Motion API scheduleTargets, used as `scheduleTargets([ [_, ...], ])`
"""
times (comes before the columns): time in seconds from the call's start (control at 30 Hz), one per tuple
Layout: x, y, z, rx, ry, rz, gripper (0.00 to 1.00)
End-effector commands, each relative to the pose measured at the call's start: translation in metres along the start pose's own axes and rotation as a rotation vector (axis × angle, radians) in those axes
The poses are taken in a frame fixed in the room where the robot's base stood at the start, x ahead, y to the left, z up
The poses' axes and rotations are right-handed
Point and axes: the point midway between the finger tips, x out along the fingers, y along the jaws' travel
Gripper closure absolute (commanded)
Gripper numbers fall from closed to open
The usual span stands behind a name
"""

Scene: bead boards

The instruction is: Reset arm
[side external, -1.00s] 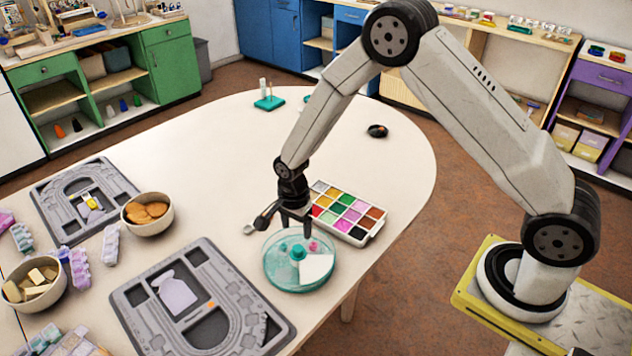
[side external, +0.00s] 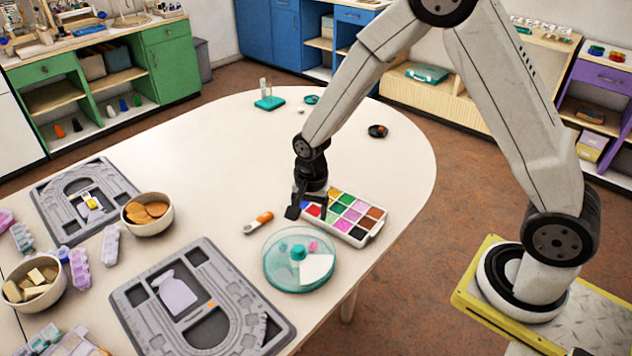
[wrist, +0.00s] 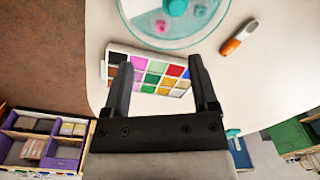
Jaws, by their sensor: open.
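My gripper (side external: 308,208) is open and empty. It hangs above the left end of the white paint box (side external: 378,228) with its several coloured squares. In the wrist view its two fingers (wrist: 164,82) stand apart, with the paint box (wrist: 112,68) beyond and between them. I cannot tell its exact height above the box.
A round teal-rimmed clear dish (side external: 270,270) and an orange-and-white handled tool (side external: 258,222) lie near my gripper. Two grey bead boards (side external: 130,290) (side external: 50,190), a bowl of biscuit-like rounds (side external: 148,228) and a bowl of pale blocks (side external: 12,292) are to the left. The table's far middle is clear.

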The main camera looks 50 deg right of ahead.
Motion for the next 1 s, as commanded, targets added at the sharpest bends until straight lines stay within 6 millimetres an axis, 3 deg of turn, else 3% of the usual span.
scheduleTargets([
  [0.2,-0.038,0.03,0.005,-0.277,0.031,-0.044,0.24],
  [0.5,-0.077,0.077,0.018,-0.666,0.095,-0.084,0.24],
  [0.8,-0.096,0.116,0.033,-0.975,0.157,-0.097,0.24],
  [1.0,-0.098,0.125,0.036,-1.045,0.171,-0.096,0.24],
])
